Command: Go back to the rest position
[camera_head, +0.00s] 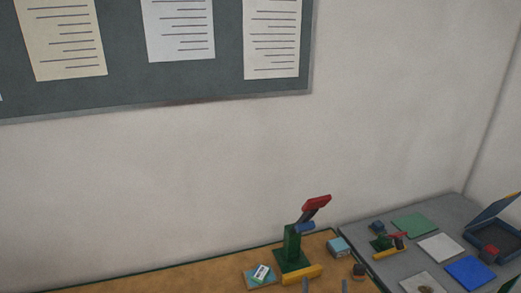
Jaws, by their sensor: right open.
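My right gripper (325,286) shows only as two grey fingertips at the bottom edge of the head view. They stand apart with nothing seen between them. They are just in front of a green device (292,250) with a raised red-topped lever (316,202) and a yellow bar (302,275) at its base. The rest of the right arm is out of the picture. My left gripper is not in view.
The device stands on a brown worktop (190,282) with a small teal box (339,247) to its right. A grey table (455,215) adjoins at right, holding coloured mats, a smaller green device (383,242) and an open blue case (497,238). A wall with a noticeboard (225,60) rises behind.

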